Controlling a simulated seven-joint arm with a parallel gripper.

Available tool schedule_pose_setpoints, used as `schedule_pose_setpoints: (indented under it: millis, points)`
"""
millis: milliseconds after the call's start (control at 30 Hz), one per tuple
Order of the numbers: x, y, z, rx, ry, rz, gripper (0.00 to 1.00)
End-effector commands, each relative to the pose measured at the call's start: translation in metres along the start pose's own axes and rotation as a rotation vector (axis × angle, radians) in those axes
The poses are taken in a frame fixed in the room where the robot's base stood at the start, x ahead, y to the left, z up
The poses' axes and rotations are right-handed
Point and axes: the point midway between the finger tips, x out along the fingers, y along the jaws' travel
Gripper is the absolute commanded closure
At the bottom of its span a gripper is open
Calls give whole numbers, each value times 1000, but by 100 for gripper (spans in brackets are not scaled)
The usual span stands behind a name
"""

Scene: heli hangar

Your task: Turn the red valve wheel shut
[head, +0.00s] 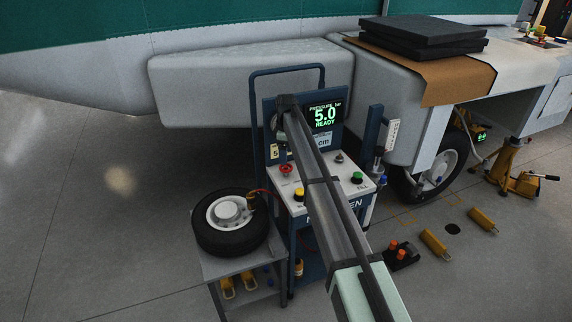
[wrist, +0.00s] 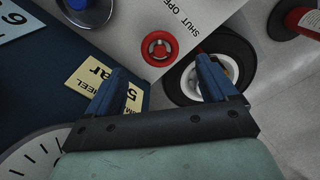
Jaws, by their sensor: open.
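The red valve wheel (head: 285,169) sits on the pale top panel of the blue cart, at its left side. In the wrist view the red wheel (wrist: 159,48) shows whole, beside the printed words "SHUT OPEN". My gripper (wrist: 160,66) is open and empty, with its blue fingers spread to either side of the line to the wheel. The wheel appears beyond the fingertips, with no contact visible. In the head view my arm crosses in front of the cart and its end is above the wheel; the fingers cannot be made out clearly there.
The cart's display (head: 324,116) reads "PRESSURE bar 5.0 READY". Yellow (head: 299,194) and green (head: 357,177) buttons are on the panel. A tyred wheel (head: 229,240) lies on a low stand (head: 212,270) at left, with a hose to the cart. A blue frame (head: 254,120) rises behind.

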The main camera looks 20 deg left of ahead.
Motion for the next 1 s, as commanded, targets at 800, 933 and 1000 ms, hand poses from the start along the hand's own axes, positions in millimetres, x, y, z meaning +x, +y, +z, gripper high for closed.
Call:
schedule_pose_setpoints:
  millis: [800, 933, 1000]
  points:
    - [60, 0, 0, 0, 0, 1, 14]
    - [59, 0, 0, 0, 0, 1, 24]
    - [59, 0, 0, 0, 0, 1, 31]
